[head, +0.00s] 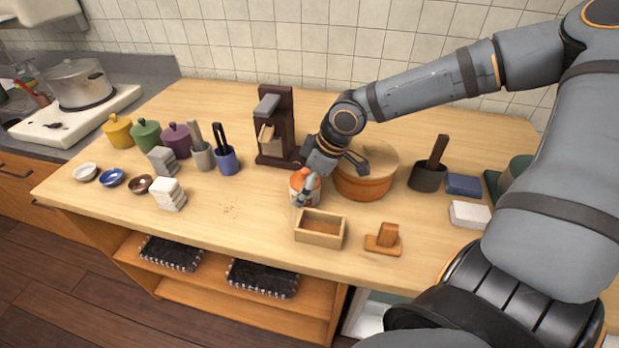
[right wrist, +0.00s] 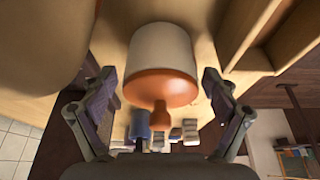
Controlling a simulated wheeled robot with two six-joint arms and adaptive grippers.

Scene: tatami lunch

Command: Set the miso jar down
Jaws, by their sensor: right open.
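The miso jar (head: 298,193), white with an orange lid, stands on the wooden counter and looks upright. It is left of the round wooden tub and just behind the small open wooden box. My right gripper (head: 307,190) is at the jar and hides part of it. In the right wrist view the jar (right wrist: 160,52) shows its white body, orange lid and knob. The open fingers of the right gripper (right wrist: 158,88) are on either side of it, with gaps visible. My left gripper is not in view.
The lidded wooden tub (head: 365,186) is close on the right. A dark wooden stand (head: 287,105) is behind. The open box (head: 320,230) and a small wooden block piece (head: 384,240) are in front. The counter (head: 250,225) is bare to the jar's front left.

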